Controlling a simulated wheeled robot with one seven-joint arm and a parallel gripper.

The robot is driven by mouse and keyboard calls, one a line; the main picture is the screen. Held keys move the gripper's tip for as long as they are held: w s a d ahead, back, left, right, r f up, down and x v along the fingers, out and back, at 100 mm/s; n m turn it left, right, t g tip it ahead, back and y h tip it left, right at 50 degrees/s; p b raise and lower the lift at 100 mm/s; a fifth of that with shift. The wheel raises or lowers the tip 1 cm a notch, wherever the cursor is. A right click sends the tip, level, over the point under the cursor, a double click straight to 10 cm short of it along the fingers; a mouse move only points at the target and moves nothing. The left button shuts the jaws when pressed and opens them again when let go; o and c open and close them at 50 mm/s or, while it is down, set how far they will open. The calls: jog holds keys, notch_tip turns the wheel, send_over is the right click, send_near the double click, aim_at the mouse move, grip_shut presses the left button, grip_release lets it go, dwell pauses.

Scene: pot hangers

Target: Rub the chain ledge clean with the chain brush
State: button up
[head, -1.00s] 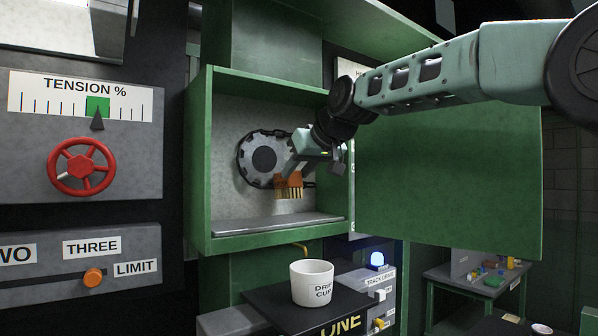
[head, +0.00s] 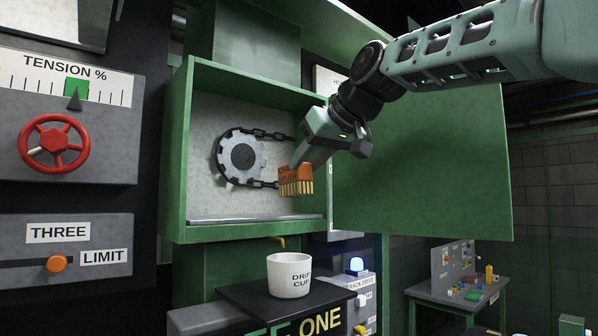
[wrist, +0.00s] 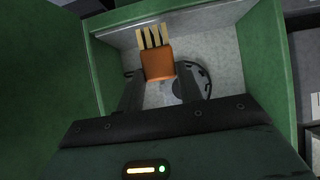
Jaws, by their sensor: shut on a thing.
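My gripper (head: 306,160) is shut on the chain brush (head: 296,181), an orange block lettered on its face with pale bristles pointing down. The brush is at the right side of the open green box, above the ledge and apart from it. In the wrist view the brush (wrist: 157,65) sits between my two fingers, bristles toward the top of the picture. The chain ledge (head: 250,220) is the grey strip along the box floor. It looks plain grey; I cannot make out any dirt on it. A toothed wheel with a dark chain (head: 240,158) is on the back wall above it.
The green door (head: 430,170) stands open at the right, close behind my arm. A white drip cup (head: 289,275) stands on a dark shelf below the box. A red handwheel (head: 54,144) and an orange knob (head: 57,264) are on grey panels at the left.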

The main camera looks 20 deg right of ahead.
jog(key=s+d+b, duration=0.2)
jog(key=s+b, duration=0.1)
jog(key=s, duration=0.5)
jog(key=shift+s+d+b, duration=0.3)
jog(key=shift+d+b, duration=0.05)
jog(key=shift+d, duration=0.05)
